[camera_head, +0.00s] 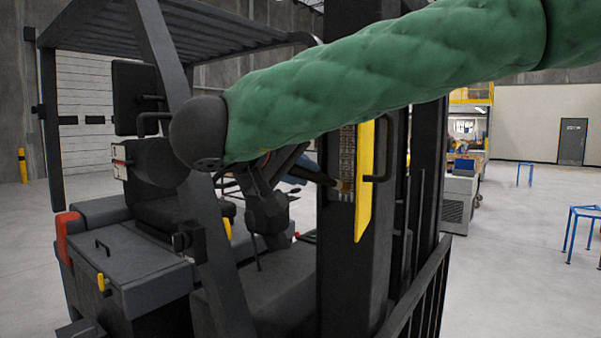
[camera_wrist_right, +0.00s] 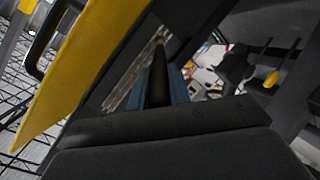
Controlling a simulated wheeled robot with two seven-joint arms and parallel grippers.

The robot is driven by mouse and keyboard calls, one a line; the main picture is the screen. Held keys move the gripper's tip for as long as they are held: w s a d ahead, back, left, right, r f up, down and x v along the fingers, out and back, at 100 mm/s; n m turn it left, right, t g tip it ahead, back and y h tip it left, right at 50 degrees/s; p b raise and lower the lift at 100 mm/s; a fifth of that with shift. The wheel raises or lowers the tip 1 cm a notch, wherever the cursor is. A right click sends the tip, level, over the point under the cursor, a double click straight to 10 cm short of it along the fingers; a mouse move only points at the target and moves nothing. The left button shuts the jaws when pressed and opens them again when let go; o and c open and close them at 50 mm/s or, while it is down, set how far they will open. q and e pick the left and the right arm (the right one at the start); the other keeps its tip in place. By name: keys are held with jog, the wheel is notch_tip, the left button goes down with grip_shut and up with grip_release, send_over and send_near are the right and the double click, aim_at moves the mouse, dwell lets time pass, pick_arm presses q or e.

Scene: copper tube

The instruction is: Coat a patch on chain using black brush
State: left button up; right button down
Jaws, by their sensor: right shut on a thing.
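The chain (camera_head: 347,158) runs vertically on the forklift mast, beside a yellow plate, and only a short stretch shows. My right gripper (camera_head: 306,172) is partly hidden behind my green-sleeved arm. It is shut on the black brush (camera_head: 325,179), whose tip points right, close to the chain's lower visible part. I cannot tell whether the tip touches it. In the right wrist view the brush (camera_wrist_right: 158,78) stands between the blue fingers (camera_wrist_right: 162,92), and a grey strip that looks like the chain (camera_wrist_right: 128,82) runs just left of it. My left gripper is not in view.
The yellow plate (camera_head: 364,182) with a black handle stands just right of the chain; it also fills the left of the wrist view (camera_wrist_right: 85,60). The forklift's seat (camera_head: 165,185) and overhead guard (camera_head: 170,28) are at left. Open floor with blue stands (camera_head: 580,225) lies at right.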

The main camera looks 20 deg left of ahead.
jog(key=shift+s+r+p, duration=0.1)
jog(key=shift+r+p, duration=0.6)
jog(key=shift+r, duration=0.85)
notch_tip(320, 180, up, 17)
jog(key=p, duration=0.5)
dwell(1.1)
jog(key=shift+f, duration=0.15)
jog(key=shift+f+b, duration=1.9)
jog(key=shift+f, duration=3.2)
jog(key=shift+f+b, duration=2.3)
jog(key=shift+f, duration=2.8)
